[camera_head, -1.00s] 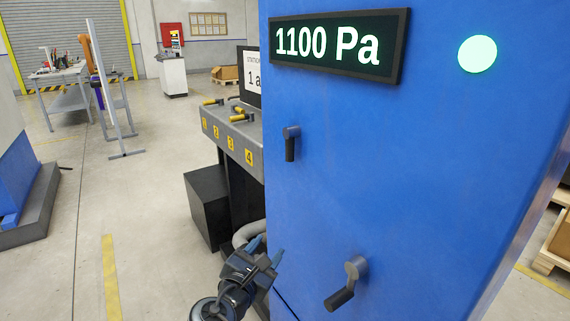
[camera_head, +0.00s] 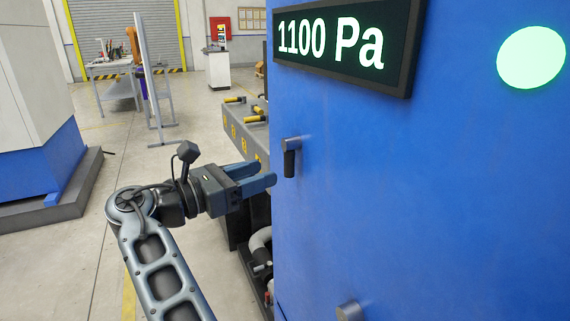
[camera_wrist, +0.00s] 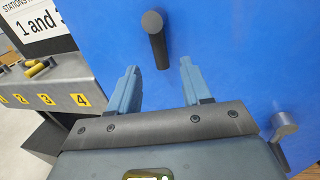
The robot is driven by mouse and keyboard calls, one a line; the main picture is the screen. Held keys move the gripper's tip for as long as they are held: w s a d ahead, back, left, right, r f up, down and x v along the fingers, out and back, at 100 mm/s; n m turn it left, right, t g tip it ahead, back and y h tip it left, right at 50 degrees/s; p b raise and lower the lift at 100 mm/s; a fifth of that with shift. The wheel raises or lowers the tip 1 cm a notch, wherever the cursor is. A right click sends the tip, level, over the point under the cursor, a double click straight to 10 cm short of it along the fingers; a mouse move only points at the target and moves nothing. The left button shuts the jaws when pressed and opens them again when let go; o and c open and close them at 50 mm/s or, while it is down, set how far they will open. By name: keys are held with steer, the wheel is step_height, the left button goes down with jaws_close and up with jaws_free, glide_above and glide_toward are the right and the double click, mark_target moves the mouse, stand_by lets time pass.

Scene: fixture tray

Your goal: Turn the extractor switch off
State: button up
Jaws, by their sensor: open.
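The blue extractor cabinet (camera_head: 400,180) fills the right of the head view. Its upper black lever (camera_head: 290,160) hangs down from a grey pivot, and the lever also shows in the wrist view (camera_wrist: 157,45). A second lever's grey pivot (camera_head: 348,310) is at the bottom edge, its handle cut off; it also shows at the right in the wrist view (camera_wrist: 284,128). My gripper (camera_head: 272,175) is open and empty just left of the upper lever. In the wrist view the lever lies beyond and between the two fingertips (camera_wrist: 160,75), apart from them.
The display (camera_head: 345,45) reads 1100 Pa, and a round lamp (camera_head: 531,57) glows pale green. A grey bench with numbered yellow labels (camera_wrist: 45,99) stands left of the cabinet. A hose (camera_head: 259,243) is below my gripper. Open floor lies to the left.

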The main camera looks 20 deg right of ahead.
mark_target(285, 165)
steer(key=d, duration=0.2)
steer(key=w+d, duration=0.1)
steer(key=d, duration=0.2)
steer(key=shift+d, duration=0.3)
steer(key=shift+c, duration=0.2)
jaws_close()
